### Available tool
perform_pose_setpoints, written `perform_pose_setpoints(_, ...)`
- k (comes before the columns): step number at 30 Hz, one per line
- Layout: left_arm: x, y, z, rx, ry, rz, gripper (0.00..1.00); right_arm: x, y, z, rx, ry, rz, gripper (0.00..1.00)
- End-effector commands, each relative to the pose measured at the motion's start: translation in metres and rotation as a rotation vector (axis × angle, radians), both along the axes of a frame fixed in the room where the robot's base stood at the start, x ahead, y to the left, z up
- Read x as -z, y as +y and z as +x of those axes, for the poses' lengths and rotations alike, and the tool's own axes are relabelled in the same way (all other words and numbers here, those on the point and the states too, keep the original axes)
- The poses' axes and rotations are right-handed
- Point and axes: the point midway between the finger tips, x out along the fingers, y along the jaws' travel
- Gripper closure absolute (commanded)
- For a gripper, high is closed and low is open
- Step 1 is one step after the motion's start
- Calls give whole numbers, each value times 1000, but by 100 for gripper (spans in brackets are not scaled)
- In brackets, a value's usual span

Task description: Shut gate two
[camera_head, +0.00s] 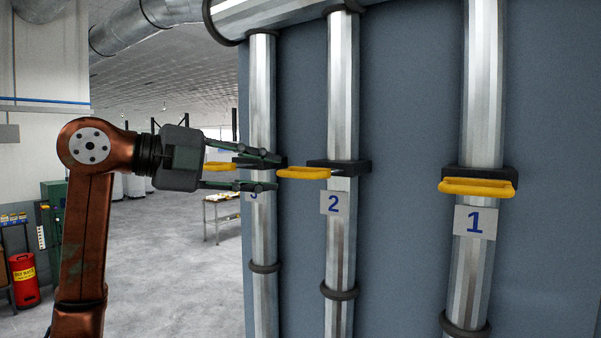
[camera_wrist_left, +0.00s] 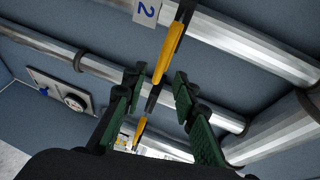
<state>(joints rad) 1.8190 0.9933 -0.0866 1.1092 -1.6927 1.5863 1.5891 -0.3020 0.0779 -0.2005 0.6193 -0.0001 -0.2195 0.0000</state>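Gate two has a yellow handle (camera_head: 303,173) and a black body (camera_head: 361,167) on the metal pipe above the label "2" (camera_head: 334,203). The handle sits out to the left of the pipe in the head view. My left gripper (camera_head: 274,172) is open, its fingertips level with the handle's left end. In the left wrist view the handle (camera_wrist_left: 170,52) runs between and beyond the spread fingertips (camera_wrist_left: 158,77). The fingers do not appear closed on it; I cannot tell whether they touch it. My right gripper is not in view.
Gate one's yellow handle (camera_head: 477,188) is close against its pipe at right. Gate three's yellow handle (camera_head: 217,167) shows behind my left fingers, standing out left. A blue-grey panel (camera_head: 414,110) is behind the pipes. A table (camera_head: 222,200) and red bin (camera_head: 24,280) stand farther back.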

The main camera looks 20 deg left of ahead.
Motion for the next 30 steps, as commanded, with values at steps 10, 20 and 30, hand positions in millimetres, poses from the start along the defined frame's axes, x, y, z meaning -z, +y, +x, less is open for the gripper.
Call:
perform_pose_setpoints(10, 7, -37, 36, 6, -2, 0, 74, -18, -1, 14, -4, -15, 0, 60)
perform_pose_setpoints(20, 13, -50, 52, 3, -2, 0, 74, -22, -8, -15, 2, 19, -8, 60)
perform_pose_setpoints(30, 14, -50, 52, 2, -2, 0, 84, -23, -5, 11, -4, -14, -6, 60)
